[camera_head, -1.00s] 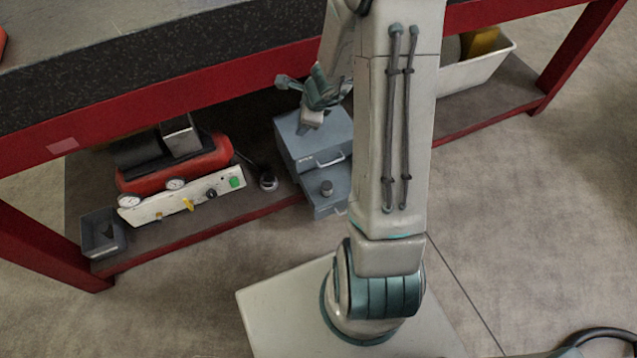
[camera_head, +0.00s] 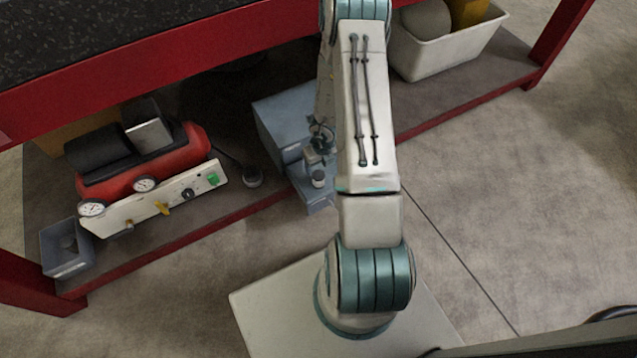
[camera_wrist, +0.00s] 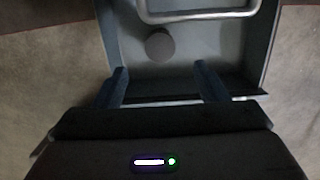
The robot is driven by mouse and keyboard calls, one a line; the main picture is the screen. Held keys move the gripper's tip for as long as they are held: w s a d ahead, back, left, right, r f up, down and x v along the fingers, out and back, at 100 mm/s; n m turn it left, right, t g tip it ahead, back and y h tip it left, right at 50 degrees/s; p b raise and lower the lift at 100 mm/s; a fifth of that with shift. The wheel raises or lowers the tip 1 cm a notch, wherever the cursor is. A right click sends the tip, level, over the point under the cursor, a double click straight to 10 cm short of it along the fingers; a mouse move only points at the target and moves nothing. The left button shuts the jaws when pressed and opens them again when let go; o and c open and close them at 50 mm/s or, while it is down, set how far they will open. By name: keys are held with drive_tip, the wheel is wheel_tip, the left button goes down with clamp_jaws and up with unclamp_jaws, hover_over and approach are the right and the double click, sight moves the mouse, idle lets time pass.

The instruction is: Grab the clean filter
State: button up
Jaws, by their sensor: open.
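A small grey cylinder, which looks like the filter (camera_head: 319,178), stands in the open lower drawer (camera_head: 322,205) of the blue-grey cabinet (camera_head: 268,124) on the lower shelf. In the wrist view the round grey filter (camera_wrist: 160,46) sits in the drawer (camera_wrist: 247,60), beyond my fingertips and between their lines. My gripper (camera_wrist: 164,82) is open and empty, its two dark fingers over the drawer's near edge. In the head view my gripper (camera_head: 320,142) is just above the filter, partly hidden by my arm. I cannot tell whether the filter is clean.
A drawer handle (camera_wrist: 197,16) crosses the top of the wrist view. A red compressor (camera_head: 150,165) and a small grey bin (camera_head: 66,250) stand left on the shelf. A white bin (camera_head: 447,55) stands right. The red bench beam (camera_head: 200,55) runs above.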

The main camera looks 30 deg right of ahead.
sight(319, 175)
drive_tip(key=f+b, duration=0.1)
drive_tip(key=f, duration=0.1)
drive_tip(key=f+b, duration=0.1)
drive_tip(key=f, duration=0.2)
drive_tip(key=w+f+b, duration=0.1)
drive_tip(key=f, duration=0.1)
drive_tip(key=shift+f+b, duration=0.15)
drive_tip(key=shift+b, duration=0.25)
drive_tip(key=c, duration=1.1)
